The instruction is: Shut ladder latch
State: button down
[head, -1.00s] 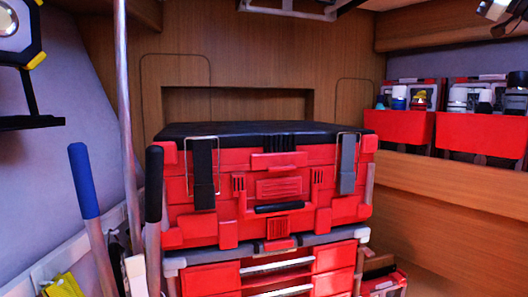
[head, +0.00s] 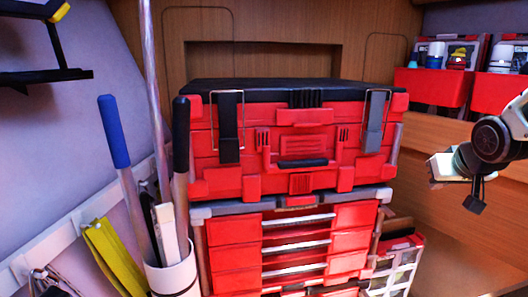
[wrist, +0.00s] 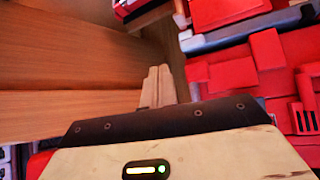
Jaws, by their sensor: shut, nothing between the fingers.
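No ladder or latch that I can name as the ladder's is clear in these frames. A red toolbox (head: 300,180) with a black lid shows two upright clip latches on its front, a black one (head: 229,127) at left and a grey one (head: 375,121) at right, each with a wire loop. My gripper (head: 437,172) is at the right edge of the head view, right of the toolbox and apart from it. In the wrist view its fingers (wrist: 158,78) are together and empty, with red toolbox parts to their right.
A red drawer stack (head: 290,255) is under the toolbox. Blue-handled (head: 114,132) and black-handled (head: 181,135) poles stand at left by a white bin (head: 177,279). Red wall bins (head: 432,86) hold bottles at upper right. Wooden panelling is behind.

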jog(key=s+a+f+n+g+y, duration=0.1)
jog(key=s+a+f+g, duration=0.3)
jog(key=s, duration=0.5)
jog(key=s+a+f+g, duration=0.2)
jog(key=s+a+f, duration=0.1)
jog(key=s+f, duration=0.4)
jog(key=s+a+f+n+g+b, duration=0.1)
jog(key=s+a+f+n+b, duration=0.1)
jog(key=s+a+n+b, duration=0.2)
jog(key=s+a+f+n+g+y+b, duration=0.1)
jog(key=s+a+f+n+b, duration=0.2)
jog(key=s+a, duration=0.7)
jog(key=a+n+b, duration=0.1)
jog(key=a, duration=0.2)
jog(key=shift+s+a+f+g, duration=0.15)
jog(key=shift+s+a+g, duration=0.15)
jog(key=shift+a, duration=0.1)
